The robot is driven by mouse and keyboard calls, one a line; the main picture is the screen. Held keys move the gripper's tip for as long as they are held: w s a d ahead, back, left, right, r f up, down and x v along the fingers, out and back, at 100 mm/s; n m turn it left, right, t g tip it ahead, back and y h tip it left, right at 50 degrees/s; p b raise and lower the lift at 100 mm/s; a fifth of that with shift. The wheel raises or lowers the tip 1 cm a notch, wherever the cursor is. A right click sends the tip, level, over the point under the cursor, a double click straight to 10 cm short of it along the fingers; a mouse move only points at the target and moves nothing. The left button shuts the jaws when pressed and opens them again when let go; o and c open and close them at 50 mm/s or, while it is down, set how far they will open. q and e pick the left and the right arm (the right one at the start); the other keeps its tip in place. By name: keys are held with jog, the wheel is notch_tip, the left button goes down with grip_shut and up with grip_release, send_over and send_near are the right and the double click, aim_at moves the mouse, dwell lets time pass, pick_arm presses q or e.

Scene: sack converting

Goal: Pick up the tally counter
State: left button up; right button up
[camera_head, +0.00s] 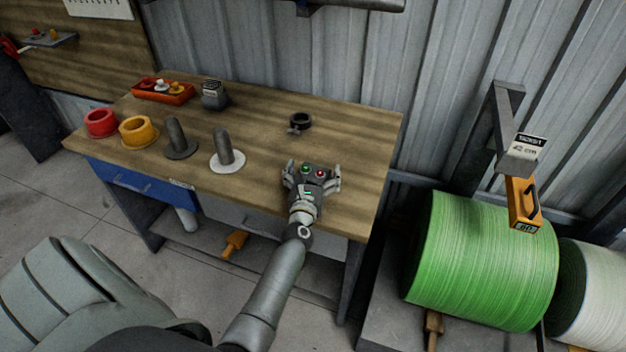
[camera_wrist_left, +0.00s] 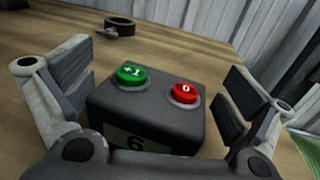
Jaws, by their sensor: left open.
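The tally counter (camera_wrist_left: 150,112) is a dark box with a green "+1" button, a red "0" button and a label reading 6 on its front. In the head view the tally counter (camera_head: 313,172) sits near the right part of the wooden workbench. My left gripper (camera_head: 311,178) is open, with its fingers on either side of the counter. In the left wrist view the fingers of my left gripper (camera_wrist_left: 158,90) stand apart from the counter's sides, with a gap on each side. The counter's lower part is hidden by the gripper. My right gripper is not in view.
The workbench (camera_head: 270,135) holds a black ring clamp (camera_head: 300,122) behind the counter. To the left are a white-based post (camera_head: 226,150), a dark post (camera_head: 178,138), yellow (camera_head: 138,131) and red (camera_head: 100,123) rings, a grey box (camera_head: 214,95) and a red tray (camera_head: 180,99). A green roll (camera_head: 480,260) stands right.

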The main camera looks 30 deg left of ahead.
pick_arm(q)
jog(key=c, duration=1.2)
jog(key=shift+o, duration=0.2)
jog(key=shift+r, duration=0.1)
